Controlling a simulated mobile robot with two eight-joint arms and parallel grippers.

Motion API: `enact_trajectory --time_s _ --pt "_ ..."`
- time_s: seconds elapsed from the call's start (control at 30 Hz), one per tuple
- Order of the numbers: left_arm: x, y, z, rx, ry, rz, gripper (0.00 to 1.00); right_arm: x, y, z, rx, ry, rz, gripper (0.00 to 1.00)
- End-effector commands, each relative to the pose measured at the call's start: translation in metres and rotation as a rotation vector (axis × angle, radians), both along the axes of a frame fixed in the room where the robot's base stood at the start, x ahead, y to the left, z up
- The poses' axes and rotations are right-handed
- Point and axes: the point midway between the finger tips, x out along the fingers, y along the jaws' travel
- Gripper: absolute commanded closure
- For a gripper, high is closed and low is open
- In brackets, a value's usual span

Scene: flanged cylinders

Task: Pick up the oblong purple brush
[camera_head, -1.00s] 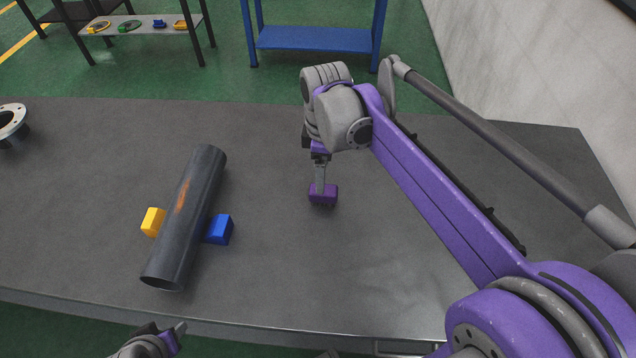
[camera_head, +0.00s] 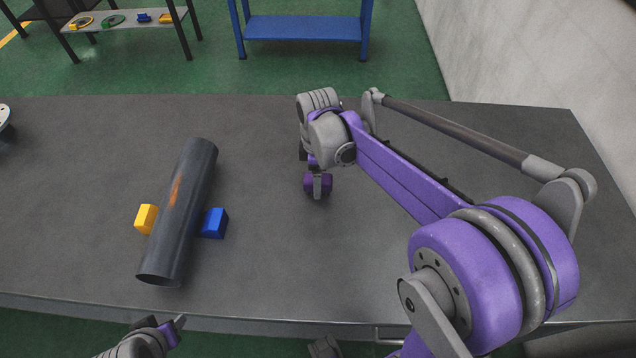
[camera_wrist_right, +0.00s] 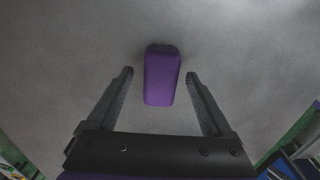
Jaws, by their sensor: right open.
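The oblong purple brush (camera_head: 327,183) rests on the dark grey table (camera_head: 290,260) near its middle. In the right wrist view the brush (camera_wrist_right: 162,77) lies lengthwise, its near end between the fingertips and its far end beyond them. My right gripper (camera_wrist_right: 159,73) is open, with one finger on each side of the brush and a visible gap to both. In the head view my right gripper (camera_head: 317,187) is over the brush and hides part of it. My left gripper (camera_head: 178,328) is at the front edge of the table; its jaw opening is unclear.
A dark pipe (camera_head: 183,210) lies on the table at left, between a yellow block (camera_head: 146,218) and a blue block (camera_head: 214,223). A flanged part (camera_head: 4,118) is cut off at the left edge. A blue bench (camera_head: 303,28) and a shelf with parts (camera_head: 125,19) stand behind.

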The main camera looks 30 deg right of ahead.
Motion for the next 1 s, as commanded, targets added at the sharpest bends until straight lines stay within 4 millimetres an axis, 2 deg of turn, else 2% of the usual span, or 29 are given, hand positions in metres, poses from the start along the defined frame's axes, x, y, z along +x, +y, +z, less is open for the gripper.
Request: enact_trajectory --time_s 0.1,0.33,0.8,1.0 --pt "-0.0002 0.0000 -0.0009 0.000 0.000 0.000 0.50 -0.0001 0.0002 -0.0083 0.000 0.000 0.000 0.15" --pt "-0.0002 0.0000 -0.0008 0.000 0.000 0.000 0.50 -0.0002 0.0002 -0.0086 0.000 0.000 0.000 0.17" --pt "-0.0002 0.0000 -0.0008 0.000 0.000 0.000 0.50 -0.0002 0.0002 -0.0083 0.000 0.000 0.000 1.00" --pt "-0.0002 0.0000 -0.0008 0.000 0.000 0.000 0.50 -0.0002 0.0002 -0.0082 0.000 0.000 0.000 1.00"
